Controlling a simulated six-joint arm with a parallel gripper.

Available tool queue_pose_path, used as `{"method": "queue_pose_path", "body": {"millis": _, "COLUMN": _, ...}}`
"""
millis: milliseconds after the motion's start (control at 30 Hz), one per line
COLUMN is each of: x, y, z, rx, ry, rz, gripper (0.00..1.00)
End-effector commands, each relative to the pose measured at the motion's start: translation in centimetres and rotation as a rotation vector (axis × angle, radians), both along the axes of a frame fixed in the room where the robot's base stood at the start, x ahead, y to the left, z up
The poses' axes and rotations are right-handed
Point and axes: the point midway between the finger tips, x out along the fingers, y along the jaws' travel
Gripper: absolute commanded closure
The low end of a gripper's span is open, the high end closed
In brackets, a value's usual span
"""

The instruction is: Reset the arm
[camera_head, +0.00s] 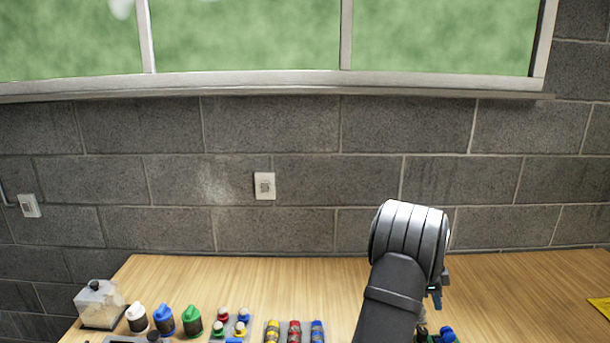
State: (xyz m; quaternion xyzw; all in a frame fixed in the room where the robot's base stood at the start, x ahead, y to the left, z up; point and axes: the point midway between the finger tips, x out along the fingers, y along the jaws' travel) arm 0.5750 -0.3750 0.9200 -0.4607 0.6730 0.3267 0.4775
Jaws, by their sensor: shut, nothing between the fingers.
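My arm (398,268) rises from the bottom edge right of the middle and bends at a grey ribbed joint. A small dark and blue part (436,297) shows just behind its right side; I cannot tell what it belongs to. The fingers of my gripper do not show, and the arm hides what is behind it. The wooden table (200,272) lies below the wall.
A clear lidded container (99,304) stands at the table's left. White (136,318), blue (164,320) and green (192,321) capped bottles stand beside it. Several small coloured caps and yellow, red and blue tubes sit front centre. A yellow item (601,306) lies far right.

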Motion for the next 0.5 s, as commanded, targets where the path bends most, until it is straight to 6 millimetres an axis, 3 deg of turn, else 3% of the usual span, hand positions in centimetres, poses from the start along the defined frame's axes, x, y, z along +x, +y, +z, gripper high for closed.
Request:
{"method": "queue_pose_path", "body": {"millis": 33, "x": 0.2, "y": 0.35, "z": 1.04, "rx": -0.001, "ry": -0.003, "rz": 0.001, "gripper": 1.0}}
{"method": "queue_pose_path", "body": {"millis": 500, "x": -0.58, "y": 0.66, "z": 1.83, "rx": 0.07, "ry": 0.03, "rz": 0.14, "gripper": 1.0}}
